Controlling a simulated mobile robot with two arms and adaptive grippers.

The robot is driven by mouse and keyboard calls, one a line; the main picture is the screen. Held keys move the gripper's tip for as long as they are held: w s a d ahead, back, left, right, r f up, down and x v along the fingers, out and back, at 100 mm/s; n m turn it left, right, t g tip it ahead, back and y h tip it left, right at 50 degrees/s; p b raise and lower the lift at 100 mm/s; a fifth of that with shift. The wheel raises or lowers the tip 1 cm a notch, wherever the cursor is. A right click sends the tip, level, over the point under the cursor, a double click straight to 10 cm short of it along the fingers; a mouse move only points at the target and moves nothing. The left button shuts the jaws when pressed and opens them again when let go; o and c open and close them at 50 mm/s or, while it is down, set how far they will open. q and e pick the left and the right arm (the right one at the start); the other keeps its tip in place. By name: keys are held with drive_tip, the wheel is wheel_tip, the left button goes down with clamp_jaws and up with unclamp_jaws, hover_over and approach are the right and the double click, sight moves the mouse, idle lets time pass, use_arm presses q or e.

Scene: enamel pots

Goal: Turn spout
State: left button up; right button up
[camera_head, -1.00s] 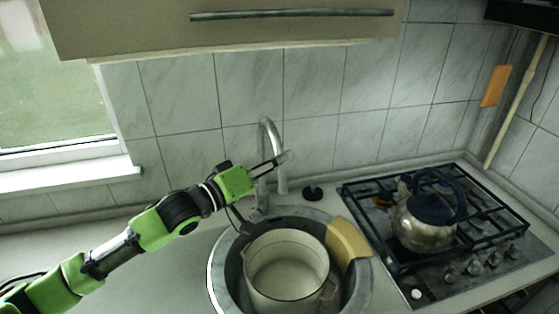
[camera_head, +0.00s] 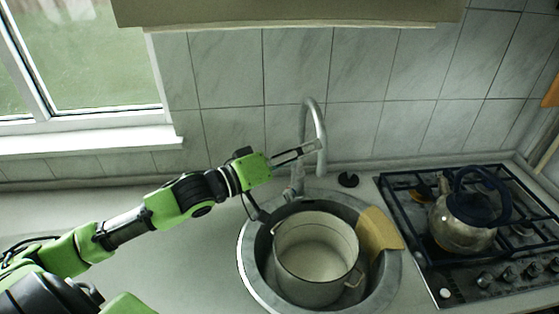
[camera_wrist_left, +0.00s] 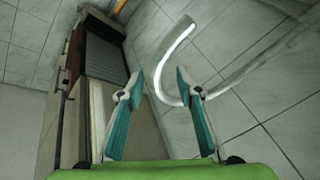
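The grey spout (camera_head: 313,118) is the curved pipe of the tap, rising behind the sink and arching over, with its end pointing down. My left gripper (camera_head: 312,150) reaches in from the left, with its fingertips at the spout's hanging end. In the left wrist view the two fingers (camera_wrist_left: 159,77) are spread apart. The spout (camera_wrist_left: 178,45) also curves through that view, its pale end between or just beyond the fingertips. I cannot tell whether they touch. My right gripper is not in view.
The round sink (camera_head: 252,273) holds a white enamel pot (camera_head: 318,282) below the spout. A yellow cloth or sponge (camera_head: 380,232) lies on its right rim. A kettle (camera_head: 462,225) stands on the gas stove (camera_head: 415,232) at right. The tiled wall (camera_head: 365,95) is close behind the tap.

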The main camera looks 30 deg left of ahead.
use_arm(q)
drive_tip(key=v, duration=0.6)
drive_tip(key=shift+s, duration=0.35)
drive_tip(key=shift+a, duration=0.1)
idle(0.4)
drive_tip(key=shift+f, duration=0.1)
